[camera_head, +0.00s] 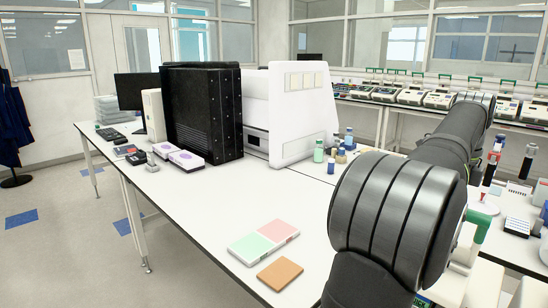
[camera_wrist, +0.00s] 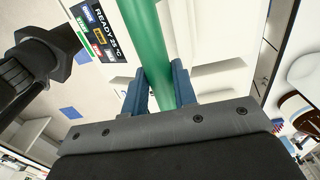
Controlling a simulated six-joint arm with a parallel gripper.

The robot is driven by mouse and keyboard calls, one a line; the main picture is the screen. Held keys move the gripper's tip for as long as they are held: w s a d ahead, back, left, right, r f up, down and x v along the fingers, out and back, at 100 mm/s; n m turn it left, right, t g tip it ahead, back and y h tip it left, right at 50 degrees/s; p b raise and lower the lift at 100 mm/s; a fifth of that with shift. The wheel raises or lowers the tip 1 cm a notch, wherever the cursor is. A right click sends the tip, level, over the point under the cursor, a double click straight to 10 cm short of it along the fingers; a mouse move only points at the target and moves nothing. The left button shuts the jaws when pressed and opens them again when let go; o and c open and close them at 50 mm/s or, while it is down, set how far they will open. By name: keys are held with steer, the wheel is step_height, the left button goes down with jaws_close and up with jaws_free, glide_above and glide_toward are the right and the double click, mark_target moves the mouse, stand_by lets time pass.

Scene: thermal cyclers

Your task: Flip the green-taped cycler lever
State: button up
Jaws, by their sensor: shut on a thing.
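The green-taped lever (camera_wrist: 150,38) runs as a thick green bar from the top edge of the wrist view down between my gripper's blue fingers. My gripper (camera_wrist: 161,85) is shut on this bar, one finger on each side. The white cycler body (camera_wrist: 215,48) lies behind it, with a dark display (camera_wrist: 98,30) reading READY 25 °C. In the head view my arm hides the gripper and most of this cycler. A green piece (camera_head: 477,226) and white casing (camera_head: 468,284) show just right of my arm; I cannot tell whether this green piece is the same lever.
A black instrument (camera_head: 202,112) and a large white one (camera_head: 300,112) stand on the left bench. Several cyclers (camera_head: 412,97) line the back bench. A pink-and-green tray (camera_head: 264,241) and an orange block (camera_head: 280,274) lie near my arm. Bottles (camera_head: 340,146) stand mid-bench.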

steer(key=shift+w+d+r, duration=0.1)
steer(key=shift+w+d, duration=0.1)
stand_by(0.3)
steer(key=shift+w+d+r, duration=0.25)
steer(key=shift+w+d, duration=0.6)
steer(key=o, duration=0.9)
step_height(320, 180, up, 7)
steer(key=shift+f, duration=0.1)
stand_by(0.4)
